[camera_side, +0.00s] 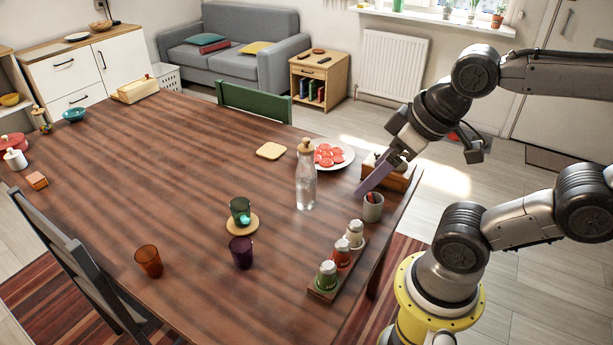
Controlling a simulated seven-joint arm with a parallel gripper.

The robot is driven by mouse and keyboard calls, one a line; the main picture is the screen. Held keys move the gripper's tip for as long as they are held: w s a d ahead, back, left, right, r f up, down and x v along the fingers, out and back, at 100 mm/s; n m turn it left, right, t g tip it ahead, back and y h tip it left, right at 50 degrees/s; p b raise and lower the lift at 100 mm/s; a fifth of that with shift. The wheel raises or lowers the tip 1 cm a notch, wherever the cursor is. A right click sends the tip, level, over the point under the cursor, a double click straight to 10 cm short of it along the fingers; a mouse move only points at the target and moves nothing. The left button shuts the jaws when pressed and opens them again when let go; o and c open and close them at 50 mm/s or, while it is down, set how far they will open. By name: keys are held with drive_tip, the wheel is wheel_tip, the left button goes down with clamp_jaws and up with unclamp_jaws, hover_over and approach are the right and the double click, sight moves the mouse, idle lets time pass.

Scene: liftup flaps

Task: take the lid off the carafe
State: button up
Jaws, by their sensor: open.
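The carafe (306,186) is a clear glass bottle standing upright on the wooden table, right of its middle. Its lid (306,146), a round light-wood stopper, sits on the carafe's neck. My gripper (388,164) is open, to the right of the carafe and apart from it, over the table's right side. A flat purple strip (372,179) shows at the gripper's tip; I cannot tell whether it is part of the gripper or a separate thing. The fingertips are small and partly hidden.
A plate of red slices (345,160) is just behind the carafe. A grey cup (373,208) and a wooden box (400,180) are near my gripper. A rack of jars (322,291) stands in front; tumblers (241,252) are front left. The table's left middle is clear.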

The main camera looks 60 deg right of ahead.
idle(0.3)
drive_tip(key=c, duration=0.6)
